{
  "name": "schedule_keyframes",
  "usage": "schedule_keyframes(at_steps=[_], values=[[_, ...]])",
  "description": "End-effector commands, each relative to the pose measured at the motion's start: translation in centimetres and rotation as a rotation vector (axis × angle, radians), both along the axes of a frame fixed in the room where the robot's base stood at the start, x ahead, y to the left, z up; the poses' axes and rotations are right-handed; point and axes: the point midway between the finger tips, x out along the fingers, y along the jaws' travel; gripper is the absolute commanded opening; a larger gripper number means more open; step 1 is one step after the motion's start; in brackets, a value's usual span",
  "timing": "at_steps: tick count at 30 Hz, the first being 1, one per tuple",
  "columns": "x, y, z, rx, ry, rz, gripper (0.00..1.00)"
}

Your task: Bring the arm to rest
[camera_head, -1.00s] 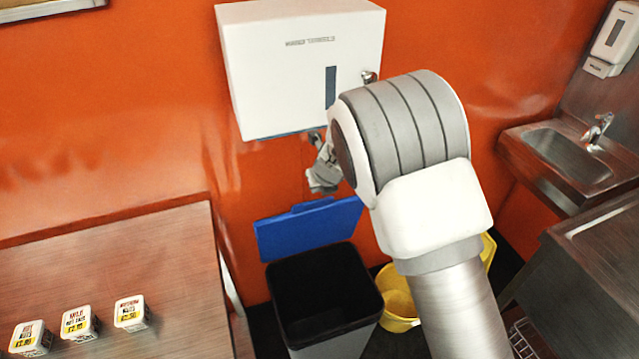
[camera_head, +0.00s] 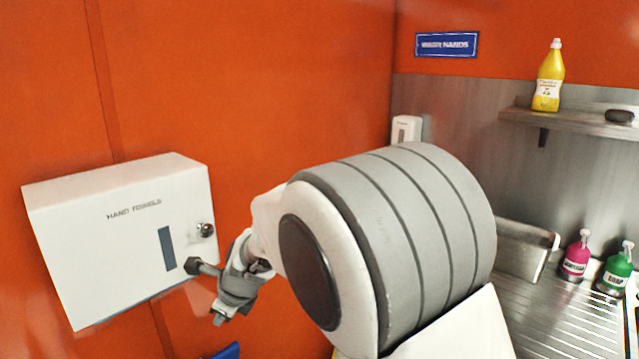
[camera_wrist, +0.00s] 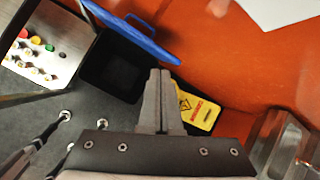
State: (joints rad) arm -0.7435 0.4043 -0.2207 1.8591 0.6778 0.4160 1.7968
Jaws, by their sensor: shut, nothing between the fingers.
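My gripper (camera_head: 220,316) hangs in front of the orange wall, just below and right of the white hand-towel dispenser in the head view. My large grey and white arm link fills the middle and hides part of the scene behind it. In the wrist view my gripper (camera_wrist: 160,76) shows its two grey fingers together with nothing between them. They point over the floor near the black bin. I cannot tell from the head view how far the gripper is from the dispenser.
The towel dispenser (camera_head: 125,240) is on the wall. A steel counter (camera_head: 570,325) with bottles is at right, below a shelf (camera_head: 570,121).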

Motion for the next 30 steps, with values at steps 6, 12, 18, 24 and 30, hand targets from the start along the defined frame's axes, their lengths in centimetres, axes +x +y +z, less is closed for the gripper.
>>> schedule_keyframes(at_steps=[6, 12, 18, 24, 30], values=[[-1.6, -6.4, 5.1, -0.1, -0.132, 0.234, 0.0], [-4.0, -12.0, 8.5, -0.221, -0.255, 0.454, 0.0], [-7.3, -17.3, 11.0, -0.366, -0.367, 0.675, 0.0], [-11.2, -22.3, 12.5, -0.533, -0.457, 0.895, 0.0], [-15.5, -26.8, 13.1, -0.717, -0.511, 1.118, 0.0]])
